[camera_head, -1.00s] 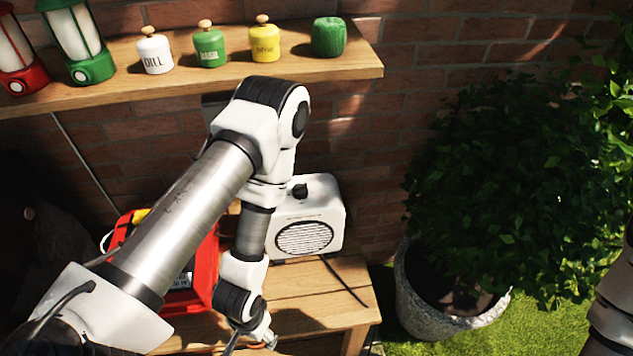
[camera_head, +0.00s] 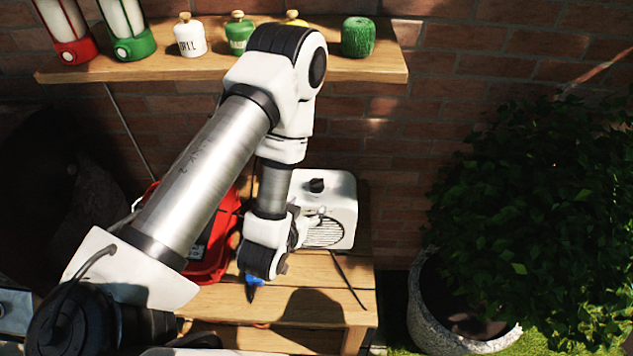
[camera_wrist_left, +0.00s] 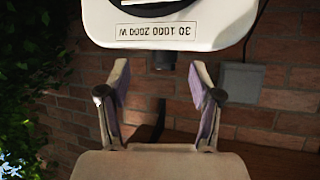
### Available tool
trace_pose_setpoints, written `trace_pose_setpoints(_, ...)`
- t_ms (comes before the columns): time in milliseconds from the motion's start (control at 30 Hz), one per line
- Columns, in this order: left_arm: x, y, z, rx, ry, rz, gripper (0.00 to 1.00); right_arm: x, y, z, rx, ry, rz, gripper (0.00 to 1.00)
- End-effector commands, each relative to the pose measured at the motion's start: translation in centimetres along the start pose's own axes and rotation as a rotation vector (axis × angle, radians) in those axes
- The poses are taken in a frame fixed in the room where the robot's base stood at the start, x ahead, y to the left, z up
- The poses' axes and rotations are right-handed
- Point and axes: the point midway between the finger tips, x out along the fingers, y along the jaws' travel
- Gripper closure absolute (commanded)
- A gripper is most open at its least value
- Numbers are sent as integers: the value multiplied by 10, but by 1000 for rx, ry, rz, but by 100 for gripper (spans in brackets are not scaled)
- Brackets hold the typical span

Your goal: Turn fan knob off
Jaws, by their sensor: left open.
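The fan is a white box-shaped unit (camera_head: 345,195) with a round grille on its front, standing on the wooden bench. Its black knob (camera_head: 316,185) sits on the top face. The left wrist view shows the fan's white body upside down, with a label (camera_wrist_left: 158,31) reading 30 1000 2000 W. My left gripper (camera_head: 312,222) is in front of the fan's left side, below the knob. In the left wrist view the gripper (camera_wrist_left: 160,82) has its fingers apart with nothing held between them. The arm hides part of the fan's left side. My right gripper is not in view.
A red case (camera_head: 212,245) is on the bench left of the fan. A wooden shelf (camera_head: 385,70) above holds lanterns, jars and a green ball of twine (camera_head: 358,37). A potted bush (camera_head: 425,320) stands at the right. The bench front (camera_head: 345,300) is mostly clear.

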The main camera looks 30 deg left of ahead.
Motion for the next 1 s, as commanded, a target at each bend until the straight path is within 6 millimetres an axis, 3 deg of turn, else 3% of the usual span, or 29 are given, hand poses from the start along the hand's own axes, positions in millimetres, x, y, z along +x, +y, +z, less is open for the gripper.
trace_pose_setpoints(33, -1, -3, -16, -9, 44, -10, 35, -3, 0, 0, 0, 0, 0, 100)
trace_pose_setpoints(133, 3, -5, -27, -15, 81, -17, 35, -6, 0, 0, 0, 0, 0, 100)
trace_pose_setpoints(500, 66, -6, -31, -14, 77, -17, 35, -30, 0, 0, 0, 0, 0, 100)
trace_pose_setpoints(833, 77, -6, -29, -14, 75, -16, 35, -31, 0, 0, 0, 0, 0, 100)
trace_pose_setpoints(1000, 77, -6, -29, -13, 75, -16, 95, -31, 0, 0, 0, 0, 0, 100)
